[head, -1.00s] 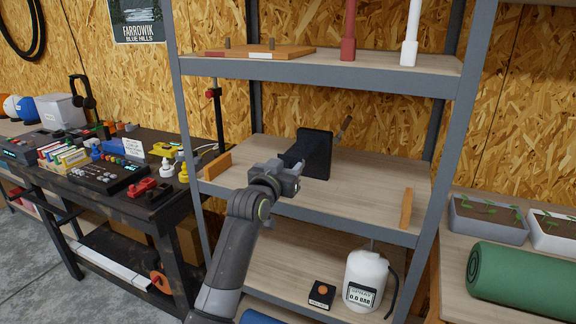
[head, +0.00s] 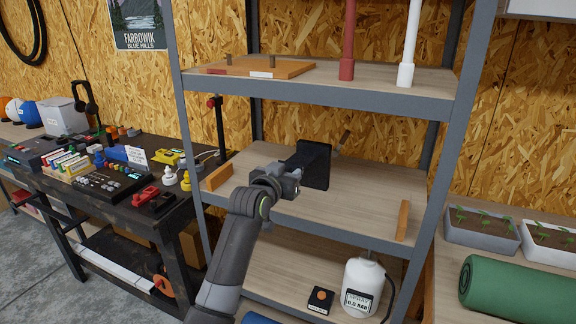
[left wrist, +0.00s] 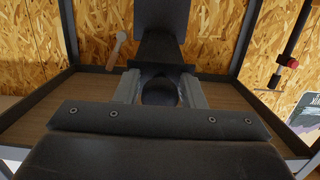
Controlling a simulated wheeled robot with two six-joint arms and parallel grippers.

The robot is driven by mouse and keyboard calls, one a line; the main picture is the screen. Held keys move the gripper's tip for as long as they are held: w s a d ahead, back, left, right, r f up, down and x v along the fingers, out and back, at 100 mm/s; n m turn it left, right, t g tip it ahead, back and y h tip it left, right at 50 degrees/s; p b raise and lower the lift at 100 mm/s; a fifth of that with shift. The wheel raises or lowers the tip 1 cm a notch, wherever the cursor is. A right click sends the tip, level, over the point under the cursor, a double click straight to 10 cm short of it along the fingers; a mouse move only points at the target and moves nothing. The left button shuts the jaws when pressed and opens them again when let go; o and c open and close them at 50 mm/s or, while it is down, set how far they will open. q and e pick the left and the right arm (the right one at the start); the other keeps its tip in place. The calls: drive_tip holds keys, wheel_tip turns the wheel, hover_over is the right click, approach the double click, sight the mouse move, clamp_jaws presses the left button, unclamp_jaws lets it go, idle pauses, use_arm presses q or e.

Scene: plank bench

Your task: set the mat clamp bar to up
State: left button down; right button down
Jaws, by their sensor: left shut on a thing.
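A black panel (head: 314,166) stands upright over the middle shelf in the head view. My left gripper (head: 291,185) is right in front of it, at its lower left. In the left wrist view, my gripper (left wrist: 160,95) is shut on a dark rounded part, and the black panel (left wrist: 162,18) rises just beyond. The fingers hide much of the held part, and I cannot tell surely whether it is the mat clamp bar. My right gripper is not in view.
The middle shelf has a wooden block (head: 219,176) at its left end and another (head: 402,220) at its right. A spray bottle (head: 362,286) stands below. A green roll (head: 515,287) lies at the right. A cluttered dark bench is at the left.

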use_arm(q)
drive_tip(key=r+p, duration=0.1)
drive_tip(key=r+g+p, duration=0.1)
drive_tip(key=p, duration=0.1)
drive_tip(key=r+p, duration=0.1)
drive_tip(key=shift+w+d+r+y, duration=0.1)
drive_tip(key=shift+w+r+y, duration=0.15)
drive_tip(key=shift+r+y, duration=0.05)
drive_tip(key=shift+w+r+p, duration=0.1)
drive_tip(key=shift+r+p, duration=0.3)
drive_tip(key=shift+p, duration=0.15)
drive_tip(key=r, duration=0.1)
drive_tip(key=w+r+p, duration=0.1)
drive_tip(key=r+p, duration=0.1)
drive_tip(key=shift+w+d, duration=0.2)
drive_tip(key=shift+d, duration=0.05)
drive_tip(key=shift+w+d+r+p, duration=0.2)
drive_tip(key=shift+w+r+p, duration=0.35)
drive_tip(key=shift+r, duration=0.3)
drive_tip(key=c, duration=1.2)
unclamp_jaws()
drive_tip(key=shift+o, duration=0.2)
drive_tip(key=shift+f, duration=0.1)
